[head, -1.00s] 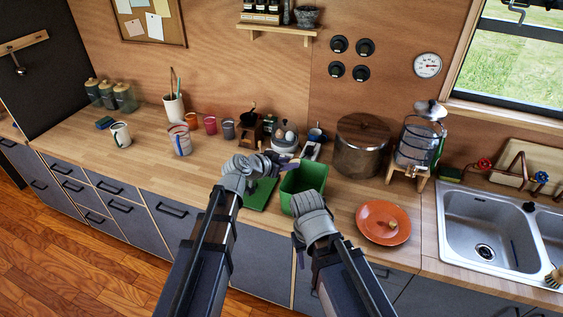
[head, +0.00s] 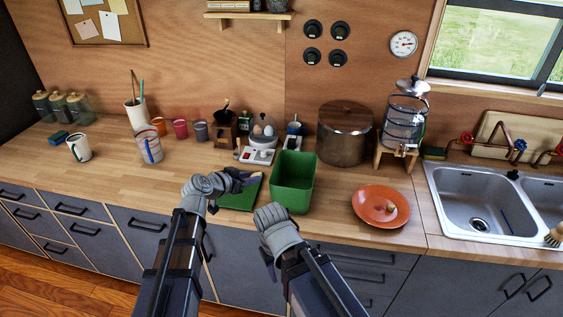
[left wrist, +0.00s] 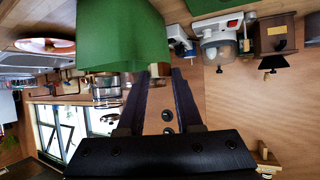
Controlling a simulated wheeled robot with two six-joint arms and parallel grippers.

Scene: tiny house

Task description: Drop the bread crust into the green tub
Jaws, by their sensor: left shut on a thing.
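The green tub (head: 293,182) stands open on the wooden counter, in front of the steel pot. My left gripper (head: 250,178) shows just left of the tub's rim, above a flat green board or lid. In the left wrist view its two dark fingers are shut on a small brown piece, the bread crust (left wrist: 160,70), at their tips. The tub's green wall (left wrist: 122,35) fills the area beside the fingertips there. In the head view the crust is too small to make out clearly. My right arm's wrist is in front of the tub; its fingers do not show.
An orange plate (head: 381,206) with a small brown scrap (head: 390,207) lies right of the tub. Behind stand a steel pot (head: 345,135), an egg cooker (head: 263,132) and a grinder (head: 224,128). The sink (head: 485,203) is far right. Counter at left front is clear.

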